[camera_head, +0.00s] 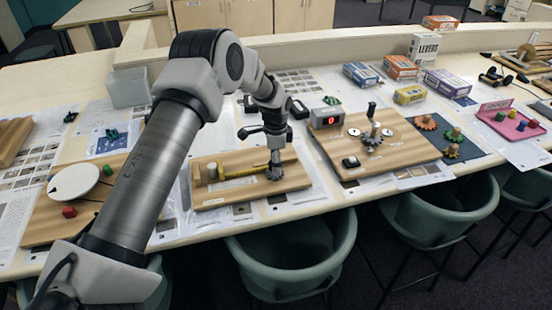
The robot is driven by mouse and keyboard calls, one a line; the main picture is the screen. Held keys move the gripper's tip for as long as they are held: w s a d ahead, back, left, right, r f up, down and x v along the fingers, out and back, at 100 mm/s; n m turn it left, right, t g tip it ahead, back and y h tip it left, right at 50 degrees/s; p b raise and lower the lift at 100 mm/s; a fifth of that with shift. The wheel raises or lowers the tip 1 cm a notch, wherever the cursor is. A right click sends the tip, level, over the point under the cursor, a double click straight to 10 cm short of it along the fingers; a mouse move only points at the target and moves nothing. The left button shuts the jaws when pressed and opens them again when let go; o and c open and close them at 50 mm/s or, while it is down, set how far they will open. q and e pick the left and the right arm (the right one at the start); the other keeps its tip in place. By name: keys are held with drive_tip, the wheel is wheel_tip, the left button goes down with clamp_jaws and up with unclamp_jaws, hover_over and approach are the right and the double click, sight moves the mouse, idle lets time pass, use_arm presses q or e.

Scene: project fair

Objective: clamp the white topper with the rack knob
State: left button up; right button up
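My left arm reaches in from the lower left, and its gripper (275,172) points down at the right end of a wooden board (225,202). The fingertips are at a small dark grey part, which may be the rack knob; the fingers largely cover it. I cannot tell whether they are closed on it. A yellow strip (238,171) runs along the board from there to the left. At the strip's left end stands a short tan cylinder (212,171), with a small pale piece at the board's left edge. I cannot pick out the white topper for certain. My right gripper is not in view.
A board with a white disc (73,181) and red block lies left. Right is a gear board (400,150) with a red-digit display box (326,118). Boxes stand behind it. Green chairs (300,255) line the table's front edge.

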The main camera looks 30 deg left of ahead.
use_arm(q)
drive_tip(key=shift+s+r, duration=0.25)
drive_tip(key=shift+s, duration=0.05)
drive_tip(key=c, duration=1.1)
drive_tip(key=shift+f, duration=0.1)
drive_tip(key=shift+c, duration=0.2)
drive_tip(key=shift+n, duration=0.3)
drive_tip(key=n, duration=0.4)
drive_tip(key=shift+s+d+f, duration=0.1)
drive_tip(key=n+p, duration=0.1)
drive_tip(key=n, duration=0.5)
